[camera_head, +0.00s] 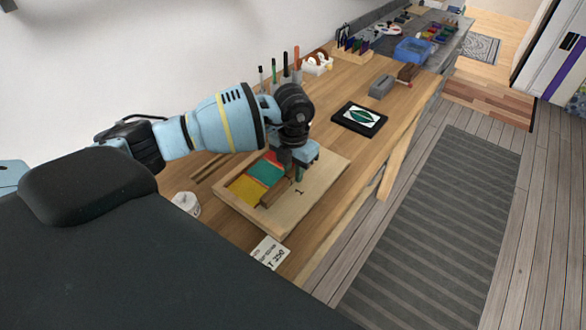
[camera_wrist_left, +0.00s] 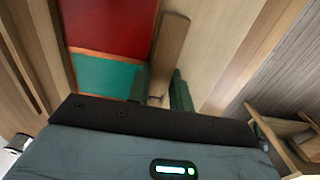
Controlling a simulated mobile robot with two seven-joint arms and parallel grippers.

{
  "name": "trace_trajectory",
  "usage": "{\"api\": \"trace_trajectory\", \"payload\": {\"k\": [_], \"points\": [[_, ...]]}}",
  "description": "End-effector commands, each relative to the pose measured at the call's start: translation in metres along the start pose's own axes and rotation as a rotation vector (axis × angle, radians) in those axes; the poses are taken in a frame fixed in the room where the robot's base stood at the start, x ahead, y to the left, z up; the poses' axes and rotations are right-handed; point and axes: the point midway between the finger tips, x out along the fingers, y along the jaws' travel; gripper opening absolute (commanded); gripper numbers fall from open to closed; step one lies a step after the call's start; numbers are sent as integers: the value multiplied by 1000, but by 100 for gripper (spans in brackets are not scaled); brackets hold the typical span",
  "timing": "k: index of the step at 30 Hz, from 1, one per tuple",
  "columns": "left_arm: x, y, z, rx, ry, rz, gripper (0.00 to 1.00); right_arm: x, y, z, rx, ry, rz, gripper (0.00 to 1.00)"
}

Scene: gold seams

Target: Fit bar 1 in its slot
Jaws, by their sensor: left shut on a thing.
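The wooden bar, bar 1 (camera_head: 277,194), shows as a brown strip at the edge of the coloured panels in the head view. In the left wrist view the bar (camera_wrist_left: 171,48) runs away from me between the fingers, beside the red panel (camera_wrist_left: 108,25) and the teal panel (camera_wrist_left: 108,76). My left gripper (camera_head: 294,172) is over the tray (camera_head: 262,229) and shut on the bar; its green fingers (camera_wrist_left: 160,95) stand on either side of it. I cannot tell whether the bar is seated in a slot. My right gripper is not in view.
The light board beside the bar carries a mark "1" (camera_head: 299,192). A yellow panel (camera_head: 246,189) lies in the tray. A white jar (camera_head: 185,204), a label card (camera_head: 268,252) and a black-framed leaf picture (camera_head: 360,119) are nearby. Several upright tools stand behind the arm.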

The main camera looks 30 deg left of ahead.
Motion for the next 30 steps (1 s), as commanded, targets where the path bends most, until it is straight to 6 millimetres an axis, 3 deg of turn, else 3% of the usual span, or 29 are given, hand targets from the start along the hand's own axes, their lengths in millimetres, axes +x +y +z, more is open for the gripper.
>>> {"api": "trace_trajectory", "payload": {"k": [9,10,15,21,30], "points": [[6,-1,-3,2,11,-1,0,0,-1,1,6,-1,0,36],[6,-1,-3,2,12,-1,24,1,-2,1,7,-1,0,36],[6,0,-3,1,13,1,46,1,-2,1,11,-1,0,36],[7,2,-4,-2,15,5,44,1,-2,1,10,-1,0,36],[8,4,-4,-5,16,9,63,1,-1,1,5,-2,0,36]]}}
